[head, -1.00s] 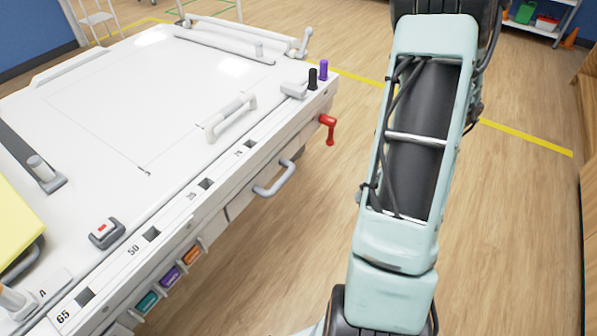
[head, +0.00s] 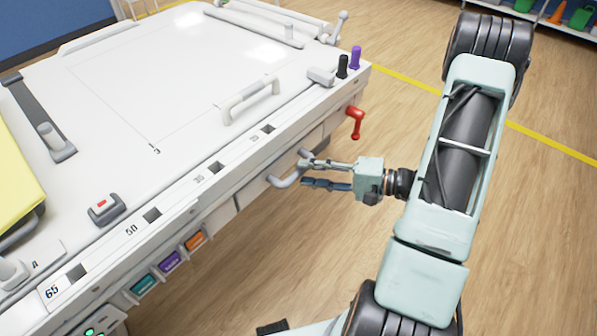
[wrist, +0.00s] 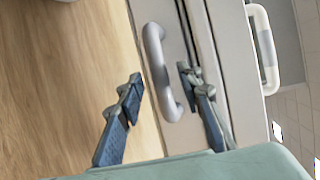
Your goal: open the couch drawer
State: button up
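The couch is a long white table unit, and its drawer front (head: 252,194) is on the near side, below the top edge. A grey U-shaped drawer handle (head: 282,182) sticks out from that front. My gripper (head: 304,174) is at the handle, with its fingers pointing left toward the drawer. In the wrist view the handle (wrist: 154,50) runs between the two spread, dark blue-padded fingers. The gripper (wrist: 160,82) is open, with the right finger close to the drawer front. Contact with the handle cannot be told. The drawer looks closed.
A red crank handle (head: 355,122) hangs from the couch side, right of the drawer. A white handle (head: 250,100) stands on the couch top. Coloured tabs (head: 170,262) line the near side at lower left. Wooden floor to the right is clear.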

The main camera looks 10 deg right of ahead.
aim_at(303, 173)
jog(key=shift+x, duration=1.7)
grip_shut()
